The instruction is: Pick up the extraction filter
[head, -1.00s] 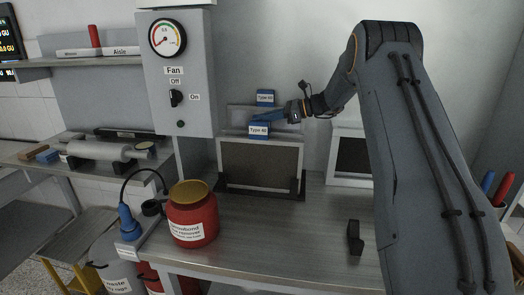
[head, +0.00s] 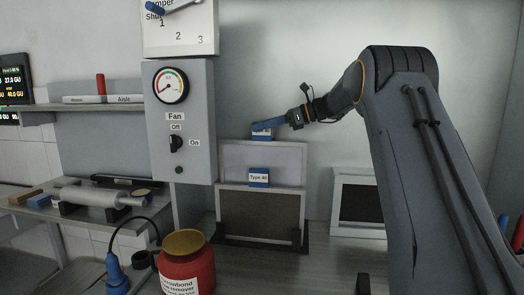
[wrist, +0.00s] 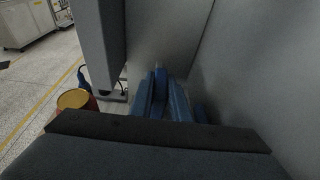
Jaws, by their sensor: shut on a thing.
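In the head view my gripper (head: 266,126) reaches in from the right, with blue fingers shut on a blue tab (head: 262,135) at the top of a light grey framed panel, the extraction filter (head: 265,158). This panel stands upright, raised behind a darker filter (head: 259,215) with a "Type 40" tab (head: 258,178). My fingers mostly cover the label on the held tab. The panel's lower part is hidden by the front filter. In the wrist view the blue fingers (wrist: 163,98) are close together around a blue part.
A control box with a fan switch (head: 176,144) stands left of the filters. A red jar (head: 187,270) with a yellow lid is in front. A framed box (head: 357,200) stands right. A shelf with a roller (head: 95,196) is far left. The wall above is clear.

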